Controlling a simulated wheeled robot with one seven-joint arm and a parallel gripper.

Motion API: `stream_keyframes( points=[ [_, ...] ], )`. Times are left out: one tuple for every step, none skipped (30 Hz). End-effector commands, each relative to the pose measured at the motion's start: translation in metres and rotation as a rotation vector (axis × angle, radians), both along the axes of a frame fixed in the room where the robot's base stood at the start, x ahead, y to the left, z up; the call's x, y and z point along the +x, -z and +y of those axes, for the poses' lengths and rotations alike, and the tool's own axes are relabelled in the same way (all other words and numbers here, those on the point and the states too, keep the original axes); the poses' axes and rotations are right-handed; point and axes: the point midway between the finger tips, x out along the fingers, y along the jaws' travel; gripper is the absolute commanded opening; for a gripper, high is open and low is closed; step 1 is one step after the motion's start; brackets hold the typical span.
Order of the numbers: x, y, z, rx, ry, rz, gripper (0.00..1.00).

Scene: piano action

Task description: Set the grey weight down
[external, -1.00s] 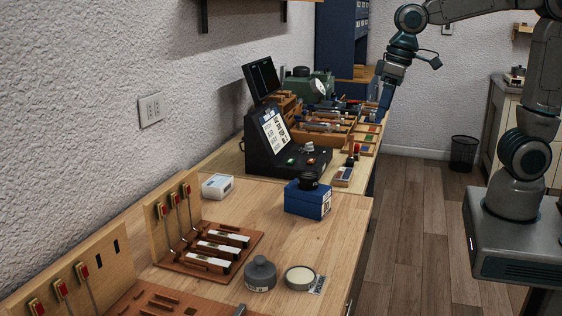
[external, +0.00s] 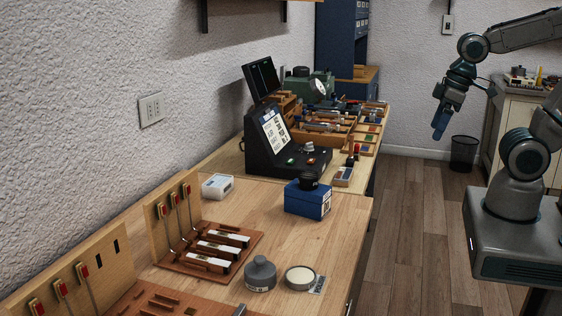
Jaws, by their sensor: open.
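The grey weight (external: 260,275), a round body with a knob on top, stands upright on the wooden bench at the front. Just right of it is a round grey dish or pad with a pale top (external: 300,278), apart from the weight. My gripper (external: 439,133) is in the air over the floor, to the right of the bench and far from the weight. It points down, and nothing shows in it. The gap between its fingers is too small to make out.
A blue box (external: 307,199) with a black knob stands behind the weight. A wooden rack with levers (external: 208,249) is to its left. A black console (external: 285,143) and trays fill the far bench. A wire bin (external: 463,153) stands on the floor.

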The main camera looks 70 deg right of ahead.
Motion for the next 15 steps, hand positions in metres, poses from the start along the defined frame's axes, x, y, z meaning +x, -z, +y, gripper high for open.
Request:
stream_keyframes(
  points=[
    [0.002, 0.0, 0.001, -0.004, -0.011, 0.003, 0.84],
    [0.004, 0.0, 0.001, -0.01, -0.024, 0.006, 0.84],
    [0.008, 0.001, 0.002, -0.021, -0.049, 0.013, 0.84],
    [0.012, 0.001, 0.003, -0.033, -0.075, 0.02, 0.84],
    [0.017, 0.002, 0.005, -0.049, -0.107, 0.029, 0.84],
    [0.025, 0.002, 0.007, -0.073, -0.157, 0.042, 0.84],
    [0.032, 0.003, 0.009, -0.094, -0.2, 0.052, 0.84],
    [0.04, 0.004, 0.012, -0.119, -0.248, 0.064, 0.84],
    [0.051, 0.006, 0.016, -0.153, -0.314, 0.078, 0.84],
    [0.059, 0.007, 0.02, -0.18, -0.365, 0.091, 0.84],
    [0.068, 0.008, 0.024, -0.207, -0.417, 0.102, 0.84],
    [0.08, 0.011, 0.029, -0.245, -0.482, 0.116, 0.84],
    [0.089, 0.012, 0.034, -0.274, -0.532, 0.126, 0.84],
    [0.097, 0.014, 0.039, -0.303, -0.583, 0.137, 0.84],
    [0.108, 0.017, 0.046, -0.342, -0.648, 0.152, 0.84]
  ],
)
